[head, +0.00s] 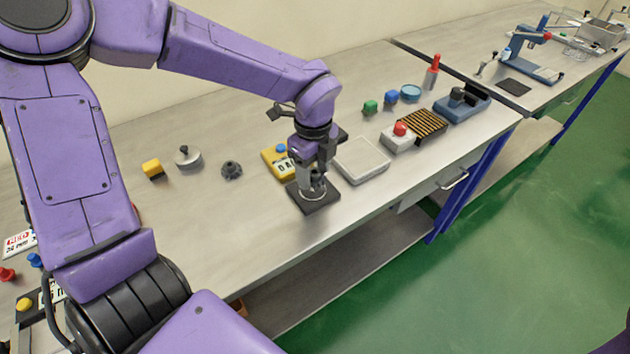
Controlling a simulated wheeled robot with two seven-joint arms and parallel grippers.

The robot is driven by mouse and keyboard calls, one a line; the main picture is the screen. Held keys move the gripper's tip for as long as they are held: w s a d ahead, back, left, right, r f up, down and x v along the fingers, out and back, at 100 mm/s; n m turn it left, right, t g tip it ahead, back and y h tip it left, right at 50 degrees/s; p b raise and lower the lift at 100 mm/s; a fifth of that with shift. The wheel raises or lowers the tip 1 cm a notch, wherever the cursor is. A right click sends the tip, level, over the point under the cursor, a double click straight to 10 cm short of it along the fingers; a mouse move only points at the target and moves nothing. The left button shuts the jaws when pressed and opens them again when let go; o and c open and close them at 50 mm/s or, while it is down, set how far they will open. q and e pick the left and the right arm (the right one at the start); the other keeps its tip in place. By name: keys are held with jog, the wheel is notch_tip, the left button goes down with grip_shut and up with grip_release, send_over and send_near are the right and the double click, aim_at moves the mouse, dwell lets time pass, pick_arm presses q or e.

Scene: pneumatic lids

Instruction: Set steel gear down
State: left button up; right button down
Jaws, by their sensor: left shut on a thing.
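My left gripper (313,188) points down over a dark square pad (322,205) near the front edge of the bench. It is shut on a small, light metallic round thing, which looks like the steel gear (314,195). The fingers hide much of it, and I cannot tell whether it touches the pad. A dark grey gear-like part (232,170) lies on the bench to the left. My right gripper is not in view.
A yellow device with a blue knob (278,160) stands just left of the gripper, and a pale tray (362,160) just right. A knobbed metal weight (188,157) and a yellow block (153,168) stand farther left.

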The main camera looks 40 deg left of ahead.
aim_at(313, 179)
pick_arm(q)
jog(key=shift+w+a+f, duration=0.5)
jog(key=shift+w+f, duration=0.1)
jog(key=shift+f, duration=0.15)
jog(key=shift+s+f, duration=0.25)
jog(key=shift+f, duration=0.35)
jog(key=shift+s+f, duration=0.2)
jog(key=shift+f, duration=0.4)
jog(key=shift+w+d+f, duration=0.1)
jog(key=shift+w+f, duration=0.15)
jog(key=shift+w, duration=0.1)
jog(key=shift+s+f, duration=0.1)
jog(key=shift+f, duration=0.05)
jog(key=o, duration=1.2)
jog(key=shift+o, duration=0.2)
notch_tip(313, 179, up, 12)
jog(key=shift+s+r+b, duration=0.1)
jog(key=shift+r+b, duration=0.15)
jog(key=shift+b, duration=0.15)
